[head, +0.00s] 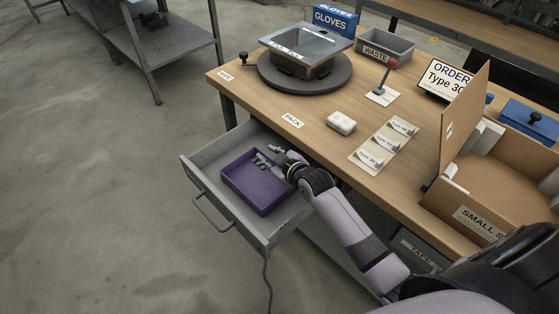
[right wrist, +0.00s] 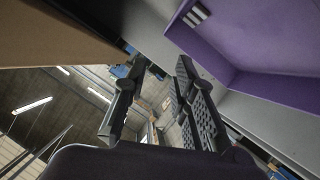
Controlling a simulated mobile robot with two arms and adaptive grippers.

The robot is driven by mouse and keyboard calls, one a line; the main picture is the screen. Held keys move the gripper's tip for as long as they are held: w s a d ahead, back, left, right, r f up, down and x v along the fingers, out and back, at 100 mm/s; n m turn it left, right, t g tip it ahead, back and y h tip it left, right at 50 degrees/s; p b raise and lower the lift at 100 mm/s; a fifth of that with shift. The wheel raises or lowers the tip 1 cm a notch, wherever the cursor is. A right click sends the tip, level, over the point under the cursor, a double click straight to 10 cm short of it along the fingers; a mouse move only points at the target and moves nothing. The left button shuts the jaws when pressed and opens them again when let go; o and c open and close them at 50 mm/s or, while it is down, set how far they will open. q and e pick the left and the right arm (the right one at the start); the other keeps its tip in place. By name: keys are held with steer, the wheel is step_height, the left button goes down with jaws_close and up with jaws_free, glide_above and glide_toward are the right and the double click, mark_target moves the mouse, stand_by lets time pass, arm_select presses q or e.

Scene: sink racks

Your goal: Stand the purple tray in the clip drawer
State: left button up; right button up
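The purple tray (head: 250,193) lies inside the open drawer (head: 198,180), its open side up. Small grey pieces (head: 262,160) lie in its far end; a few also show in the right wrist view (right wrist: 196,15). My right gripper (head: 283,158) is at the tray's far right corner, partly over the drawer's rear side. In the right wrist view, my right gripper's fingers (right wrist: 158,108) are apart with nothing between them. The tray (right wrist: 265,52) is to the right of them there; I cannot tell whether they touch it. My left gripper is not in view.
The drawer hangs out under the wooden table (head: 262,108).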

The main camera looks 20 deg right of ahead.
steer(key=v, duration=1.1)
steer(key=shift+s+p, duration=0.3)
steer(key=shift+p, duration=0.15)
steer(key=shift+d, duration=0.1)
stand_by(0.5)
